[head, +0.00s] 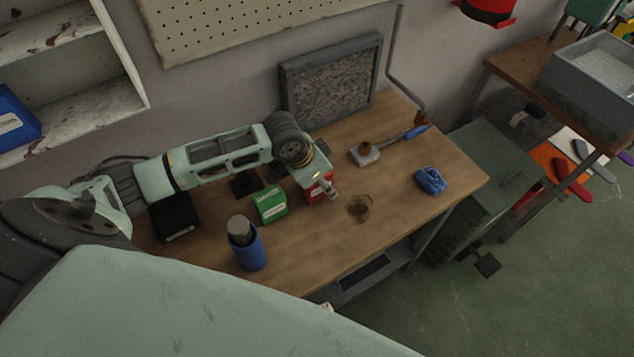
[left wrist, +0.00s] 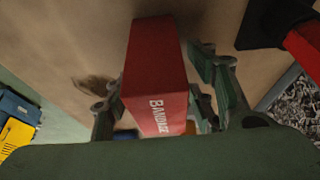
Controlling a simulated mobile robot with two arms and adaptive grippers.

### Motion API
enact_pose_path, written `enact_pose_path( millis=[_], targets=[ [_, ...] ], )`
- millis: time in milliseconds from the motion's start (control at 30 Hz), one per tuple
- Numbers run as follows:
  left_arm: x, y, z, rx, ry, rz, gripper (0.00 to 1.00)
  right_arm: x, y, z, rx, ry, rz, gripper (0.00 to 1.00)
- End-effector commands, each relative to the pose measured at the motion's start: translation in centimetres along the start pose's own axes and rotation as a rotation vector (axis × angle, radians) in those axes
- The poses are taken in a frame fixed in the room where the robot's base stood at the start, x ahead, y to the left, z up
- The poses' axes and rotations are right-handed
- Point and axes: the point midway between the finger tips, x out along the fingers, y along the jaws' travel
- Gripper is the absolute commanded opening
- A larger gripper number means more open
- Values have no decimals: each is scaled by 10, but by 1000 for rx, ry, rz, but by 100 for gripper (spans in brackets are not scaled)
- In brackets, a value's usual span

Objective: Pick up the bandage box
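The red bandage box (head: 318,189) stands on the wooden workbench, right of a green box. In the left wrist view the bandage box (left wrist: 156,78) fills the middle, with its white BANDAGE lettering visible. My left gripper (head: 327,190) is down at the bandage box. In the left wrist view, the fingers of my left gripper (left wrist: 165,105) stand on either side of the box. They look open, with a gap on the right side; contact on the left is unclear. My right gripper is not in view.
The workbench (head: 420,210) also holds a green box (head: 270,205), a black box (head: 174,217), a blue cylinder (head: 248,248), a blue cloth-like item (head: 431,181) and a tool with a blue handle (head: 415,132). A framed grey panel (head: 332,80) leans at the back.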

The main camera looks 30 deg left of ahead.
Motion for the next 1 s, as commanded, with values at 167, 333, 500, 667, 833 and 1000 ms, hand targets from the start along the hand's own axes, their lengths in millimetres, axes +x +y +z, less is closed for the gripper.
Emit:
enact_pose_path(
  millis=[167,333,500,667,833,1000],
  targets=[
    [0,0,0,0,0,0,33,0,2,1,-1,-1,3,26],
    [0,0,0,-1,0,0,18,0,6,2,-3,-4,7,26],
    [0,0,0,-1,0,0,4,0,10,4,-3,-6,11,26],
    [-1,0,0,-1,0,0,4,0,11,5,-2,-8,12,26],
    [-4,-1,-2,-1,1,-1,4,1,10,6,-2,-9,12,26],
    [-19,-1,-9,0,3,-1,4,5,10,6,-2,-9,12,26]
  ],
)
